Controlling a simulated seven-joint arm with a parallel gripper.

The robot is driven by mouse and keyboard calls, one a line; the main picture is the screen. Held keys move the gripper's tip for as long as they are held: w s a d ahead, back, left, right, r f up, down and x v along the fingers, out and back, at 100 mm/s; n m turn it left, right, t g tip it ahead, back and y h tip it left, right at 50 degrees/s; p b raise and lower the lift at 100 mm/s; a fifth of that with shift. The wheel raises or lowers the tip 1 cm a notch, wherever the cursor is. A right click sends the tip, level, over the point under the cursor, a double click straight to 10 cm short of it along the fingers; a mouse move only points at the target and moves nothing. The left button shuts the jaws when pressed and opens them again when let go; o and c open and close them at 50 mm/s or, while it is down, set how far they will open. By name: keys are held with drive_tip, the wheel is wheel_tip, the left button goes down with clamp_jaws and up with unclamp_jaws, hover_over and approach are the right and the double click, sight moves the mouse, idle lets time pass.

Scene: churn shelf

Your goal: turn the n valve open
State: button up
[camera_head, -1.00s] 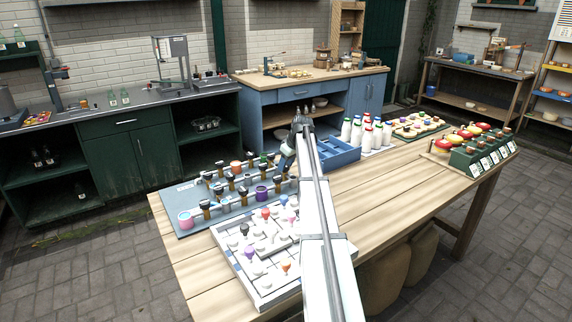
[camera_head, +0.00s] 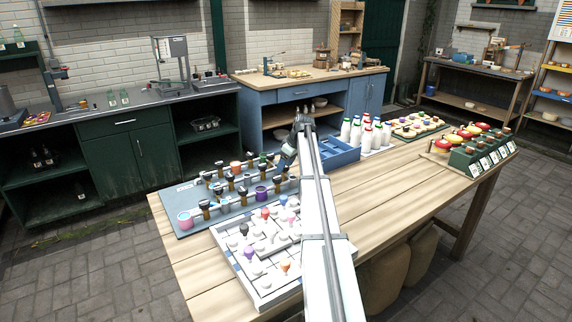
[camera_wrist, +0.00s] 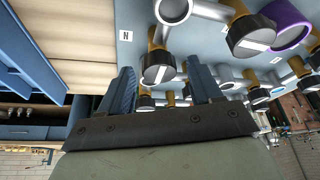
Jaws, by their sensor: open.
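The N label (camera_wrist: 125,36) is a white tag on the pale blue valve board (camera_head: 172,199). Beside it in the wrist view is a valve with a brass stem and black knob (camera_wrist: 158,68) bearing a white line. My gripper (camera_wrist: 165,82) is open, its two blue fingers on either side of this knob, with nothing clearly held. Contact with the knob cannot be told. In the head view my gripper (camera_head: 285,158) is at the board's right end, and the arm hides the valve there.
Another black-knobbed valve (camera_wrist: 252,35) and a purple ring (camera_wrist: 290,27) are close by on the pipes. A tray of white pieces (camera_head: 262,282) lies in front of the board. A blue crate (camera_head: 340,155) and several bottles (camera_head: 366,133) stand to the right.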

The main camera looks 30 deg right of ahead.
drive_tip(key=shift+r, duration=0.1)
drive_tip(key=v, duration=1.3)
drive_tip(key=shift+s+r, duration=0.2)
drive_tip(key=shift+s, duration=0.05)
